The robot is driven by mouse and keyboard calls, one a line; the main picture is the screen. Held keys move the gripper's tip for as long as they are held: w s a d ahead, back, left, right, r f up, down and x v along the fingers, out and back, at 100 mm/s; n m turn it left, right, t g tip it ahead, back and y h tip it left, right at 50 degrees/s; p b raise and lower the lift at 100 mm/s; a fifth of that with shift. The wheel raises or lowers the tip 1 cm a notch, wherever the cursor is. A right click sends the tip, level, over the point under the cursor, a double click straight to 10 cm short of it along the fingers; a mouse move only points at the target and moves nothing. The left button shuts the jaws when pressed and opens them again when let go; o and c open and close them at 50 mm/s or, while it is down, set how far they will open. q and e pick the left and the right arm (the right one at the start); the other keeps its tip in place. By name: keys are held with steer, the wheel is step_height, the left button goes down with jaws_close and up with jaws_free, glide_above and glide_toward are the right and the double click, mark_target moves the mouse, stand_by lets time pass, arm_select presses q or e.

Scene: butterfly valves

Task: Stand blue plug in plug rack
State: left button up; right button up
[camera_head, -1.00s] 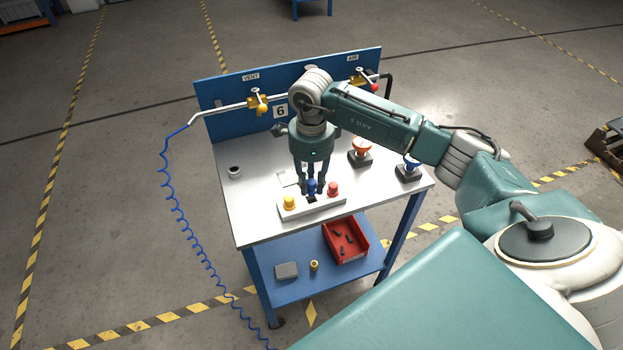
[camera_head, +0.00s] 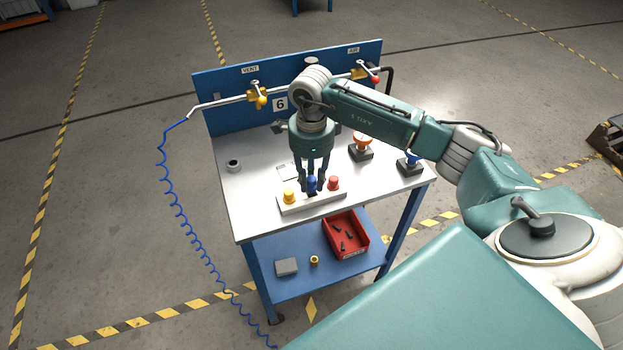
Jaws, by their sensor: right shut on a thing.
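The blue plug (camera_head: 311,182) is at the middle of the white plug rack (camera_head: 330,203), between a yellow plug (camera_head: 289,196) and a red plug (camera_head: 333,183). My right gripper (camera_head: 312,188) points straight down and is shut on the blue plug. The plug looks upright. Its lower end is hidden by the fingers, so I cannot tell whether it is fully seated. My left gripper is not in view.
The rack stands on a white-topped bench (camera_head: 250,218). An orange-topped valve (camera_head: 362,146) and a blue-topped valve (camera_head: 410,163) stand right of it. A small dark-topped cup (camera_head: 234,165) stands left. Behind is a blue panel (camera_head: 225,90) with pipes. A red bin (camera_head: 345,232) is below.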

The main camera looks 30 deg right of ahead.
steer(key=shift+f+b, duration=0.15)
steer(key=shift+b, duration=0.25)
stand_by(1.1)
steer(key=shift+f+b, duration=0.9)
steer(key=shift+b, duration=0.15)
stand_by(1.4)
steer(key=o, duration=1.4)
steer(key=shift+r, duration=0.1)
steer(key=shift+r+p, duration=2.2)
steer(key=shift+r, duration=1.45)
